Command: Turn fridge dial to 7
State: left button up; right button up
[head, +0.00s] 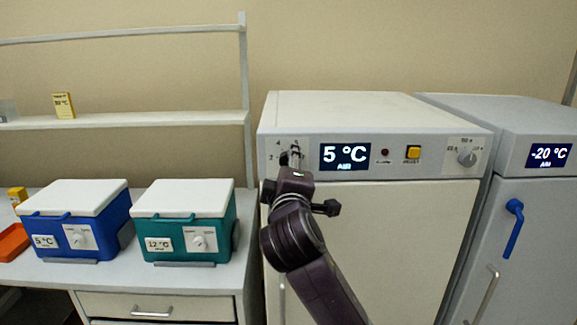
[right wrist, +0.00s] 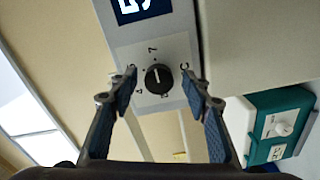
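The fridge dial (right wrist: 158,78) is a round black knob with a white line on a pale plate in the right wrist view. The line runs roughly up and down in that picture, roughly toward a printed 7 above it. I cannot tell exactly which mark it points to. The fridge display (head: 345,156) reads 5 °C AIR. My right gripper (right wrist: 160,82) is open, with one finger on each side of the dial and gaps to it. In the head view my right gripper (head: 290,160) covers most of the dial. My left gripper is not in view.
A -20 °C freezer (head: 500,120) stands at the right. Blue (head: 75,220) and teal (head: 184,222) cooler boxes stand on the left bench.

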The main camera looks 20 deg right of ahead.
jog(key=v, duration=1.2)
dwell(0.5)
